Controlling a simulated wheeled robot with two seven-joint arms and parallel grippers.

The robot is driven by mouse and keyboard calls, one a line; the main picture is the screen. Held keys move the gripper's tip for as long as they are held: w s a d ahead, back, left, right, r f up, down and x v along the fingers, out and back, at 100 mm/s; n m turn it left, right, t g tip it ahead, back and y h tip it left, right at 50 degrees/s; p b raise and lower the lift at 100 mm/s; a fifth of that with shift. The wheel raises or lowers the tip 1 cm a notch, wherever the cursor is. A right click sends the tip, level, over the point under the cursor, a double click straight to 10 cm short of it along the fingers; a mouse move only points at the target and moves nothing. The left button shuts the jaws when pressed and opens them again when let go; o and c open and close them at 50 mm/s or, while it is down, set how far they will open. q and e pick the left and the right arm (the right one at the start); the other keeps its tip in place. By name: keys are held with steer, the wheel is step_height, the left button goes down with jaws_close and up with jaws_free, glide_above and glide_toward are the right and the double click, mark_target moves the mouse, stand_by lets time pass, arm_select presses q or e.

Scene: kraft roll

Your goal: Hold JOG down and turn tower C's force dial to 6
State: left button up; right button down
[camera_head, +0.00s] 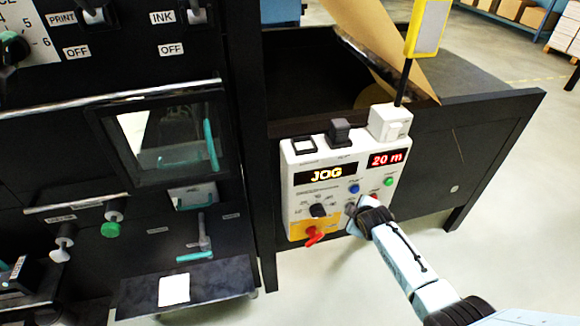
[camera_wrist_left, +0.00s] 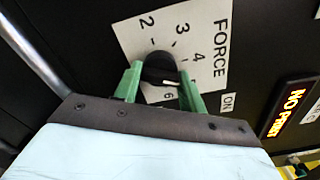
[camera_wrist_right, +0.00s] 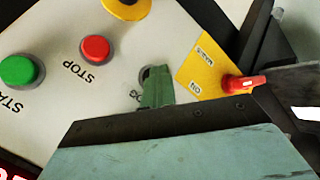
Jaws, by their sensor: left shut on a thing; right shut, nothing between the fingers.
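The force dial is a black knob (camera_wrist_left: 158,66) on a white FORCE plate (camera_wrist_left: 216,60) in the left wrist view. My left gripper (camera_wrist_left: 161,76) is shut on it, with a green finger on each side. The knob's white mark is low, on the side of the 6; a finger hides part of the scale. My right gripper (camera_wrist_right: 158,86) is shut and empty, its tip against the JOG button (camera_wrist_right: 148,72), which it mostly hides. How far the button is pressed cannot be told. The control panel (camera_head: 296,178) shows JOG on its display (camera_head: 326,174).
Beside the JOG button are a red STOP button (camera_wrist_right: 95,48), a green button (camera_wrist_right: 18,70) and a red switch handle (camera_wrist_right: 244,82). A lit NO PRINT sign (camera_wrist_left: 288,108) is right of the dial. A small shelf (camera_head: 140,296) juts from the machine below.

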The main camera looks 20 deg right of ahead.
arm_select(q)
steer(key=m, duration=0.4)
steer(key=o, duration=0.6)
steer(key=n, duration=0.9)
steer(key=shift+n, duration=0.3)
